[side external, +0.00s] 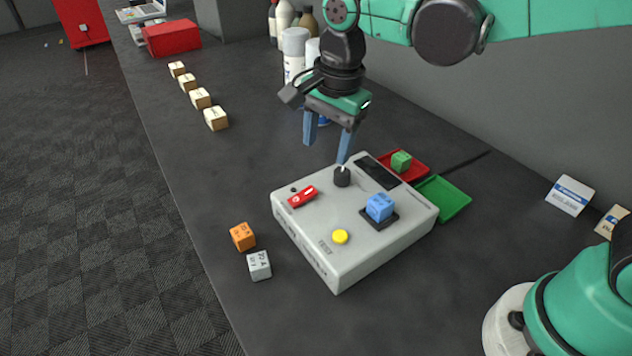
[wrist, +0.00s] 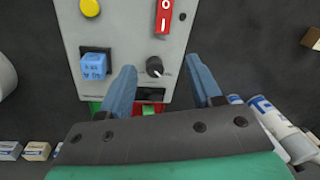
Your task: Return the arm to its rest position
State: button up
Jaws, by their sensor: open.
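My gripper (side external: 328,150) is open and empty, with its two blue fingers pointing down above the back part of the grey control box (side external: 345,262). In the wrist view the fingers (wrist: 160,85) stand apart on either side of the box's black knob (wrist: 154,66). The knob also shows in the side view (side external: 342,177), close to one fingertip; I cannot tell whether they touch. My arm reaches in from the upper right, and nothing is held.
On the box are a red switch (side external: 302,196), a yellow button (side external: 340,237) and a blue cube (side external: 380,206). Red (side external: 419,173) and green (side external: 453,198) trays lie behind it. Orange (side external: 242,236) and grey (side external: 259,265) cubes sit in front. Bottles (side external: 294,55) stand behind my gripper.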

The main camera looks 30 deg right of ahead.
jog(key=s+d+n+t, duration=0.5)
jog(key=s+d+n, duration=0.2)
jog(key=n, duration=0.6)
jog(key=shift+s+d+n, duration=0.2)
jog(key=shift+d+n, duration=0.2)
jog(key=shift+d, duration=0.9)
